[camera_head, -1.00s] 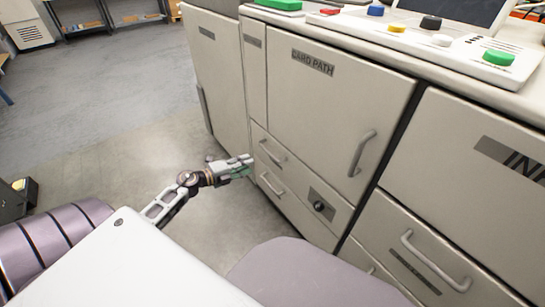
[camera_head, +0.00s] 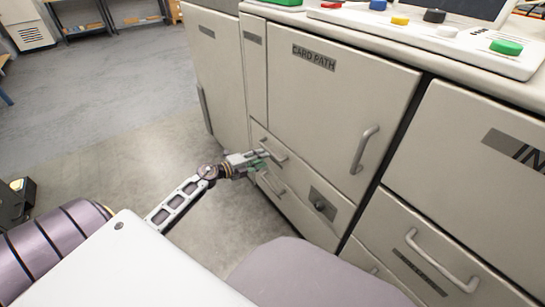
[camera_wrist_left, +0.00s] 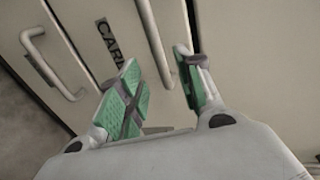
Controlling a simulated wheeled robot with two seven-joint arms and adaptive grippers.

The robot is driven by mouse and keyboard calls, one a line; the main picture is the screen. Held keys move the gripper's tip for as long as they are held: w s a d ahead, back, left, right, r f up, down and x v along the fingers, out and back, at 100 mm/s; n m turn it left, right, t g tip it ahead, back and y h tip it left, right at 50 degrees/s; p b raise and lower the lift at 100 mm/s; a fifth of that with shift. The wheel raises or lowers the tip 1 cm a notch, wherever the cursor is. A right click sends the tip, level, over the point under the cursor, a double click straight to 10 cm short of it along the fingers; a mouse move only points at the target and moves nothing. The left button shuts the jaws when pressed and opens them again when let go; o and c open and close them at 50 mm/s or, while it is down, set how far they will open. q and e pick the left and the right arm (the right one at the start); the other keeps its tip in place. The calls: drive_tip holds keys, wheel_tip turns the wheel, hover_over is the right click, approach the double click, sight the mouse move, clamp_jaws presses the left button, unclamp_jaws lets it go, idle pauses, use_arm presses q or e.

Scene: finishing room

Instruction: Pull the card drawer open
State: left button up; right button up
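The card drawer (camera_head: 295,175) is the upper of two shallow drawers under the door marked CARD PATH, and it looks shut. Its label (camera_wrist_left: 108,38), partly hidden by a finger, begins "CAR" in the left wrist view. The drawer's bar handle (camera_head: 273,151) also shows in the left wrist view (camera_wrist_left: 153,38), running down between the green finger pads. My left gripper (camera_head: 262,159) is open at this handle, a finger on either side (camera_wrist_left: 163,92). I cannot tell whether a pad touches it. My right gripper is not in view.
The lower drawer's handle (camera_head: 270,184) is just below. The CARD PATH door (camera_head: 330,105) with its upright handle is above. A knob (camera_head: 320,205) sits on a dark plate to the right. The floor (camera_head: 110,110) left of the cabinets is clear.

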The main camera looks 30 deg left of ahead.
sight(272, 153)
use_arm(q)
drive_tip(key=shift+b+x, duration=0.9)
drive_tip(key=shift+x, duration=2.3)
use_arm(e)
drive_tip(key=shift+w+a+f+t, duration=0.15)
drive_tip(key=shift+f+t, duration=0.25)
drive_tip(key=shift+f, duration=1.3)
use_arm(q)
drive_tip(key=shift+d, duration=0.1)
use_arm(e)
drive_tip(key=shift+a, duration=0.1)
use_arm(q)
clamp_jaws()
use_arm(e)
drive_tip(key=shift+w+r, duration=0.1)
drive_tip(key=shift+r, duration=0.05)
